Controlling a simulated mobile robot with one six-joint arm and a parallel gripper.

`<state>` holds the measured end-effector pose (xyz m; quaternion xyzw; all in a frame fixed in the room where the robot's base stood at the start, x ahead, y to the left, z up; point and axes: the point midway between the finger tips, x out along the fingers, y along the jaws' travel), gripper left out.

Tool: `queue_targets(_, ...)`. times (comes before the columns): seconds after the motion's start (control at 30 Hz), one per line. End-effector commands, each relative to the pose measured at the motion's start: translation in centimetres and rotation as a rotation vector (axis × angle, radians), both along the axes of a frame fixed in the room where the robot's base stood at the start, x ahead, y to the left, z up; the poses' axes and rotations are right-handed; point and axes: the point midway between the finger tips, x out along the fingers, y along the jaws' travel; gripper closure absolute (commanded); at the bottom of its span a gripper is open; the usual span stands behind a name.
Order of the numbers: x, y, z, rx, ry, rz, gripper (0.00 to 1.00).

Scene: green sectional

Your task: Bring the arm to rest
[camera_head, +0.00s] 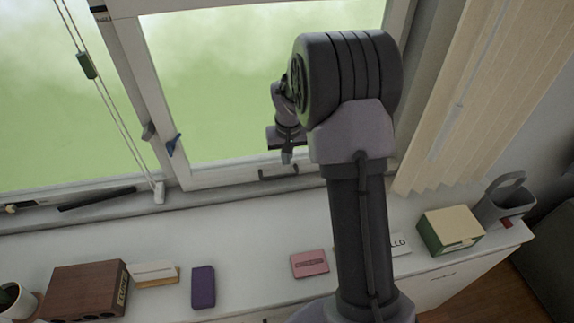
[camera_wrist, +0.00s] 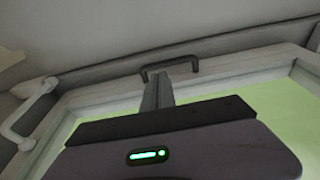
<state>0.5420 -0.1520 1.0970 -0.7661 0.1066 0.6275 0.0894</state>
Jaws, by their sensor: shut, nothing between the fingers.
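My arm rises in front of the window in the head view and bends at a large dark joint. My gripper (camera_head: 287,157) hangs beyond it, in front of the window frame (camera_head: 230,174). A dark bar handle (camera_head: 278,174) on the frame shows just below the fingers. In the wrist view my gripper (camera_wrist: 158,88) has its fingers together with nothing between them. Their tips appear close to the dark handle (camera_wrist: 170,66); I cannot tell whether they touch it.
A white counter (camera_head: 250,225) runs below the window. It holds a brown box (camera_head: 85,290), a purple block (camera_head: 203,287), a pink box (camera_head: 309,263), a green and cream box (camera_head: 450,230) and a grey container (camera_head: 502,200). Blinds (camera_head: 490,90) hang at right.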

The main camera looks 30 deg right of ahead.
Motion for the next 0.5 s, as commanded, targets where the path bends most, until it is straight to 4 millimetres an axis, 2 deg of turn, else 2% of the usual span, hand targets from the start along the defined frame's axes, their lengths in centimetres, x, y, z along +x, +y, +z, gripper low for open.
queue_targets(0.03,-0.2,0.1,1.6,-0.001,-0.003,-0.001,1.0)
queue_targets(0.1,-0.5,0.2,3.4,0.0,-0.003,-0.001,1.0)
queue_targets(0.2,-0.9,0.2,5.2,-0.001,-0.003,0.001,1.0)
queue_targets(0.3,-1.1,0.3,6.2,-0.001,-0.003,0.0,1.0)
queue_targets(0.5,-1.4,0.8,6.7,0.001,-0.011,0.0,1.0)
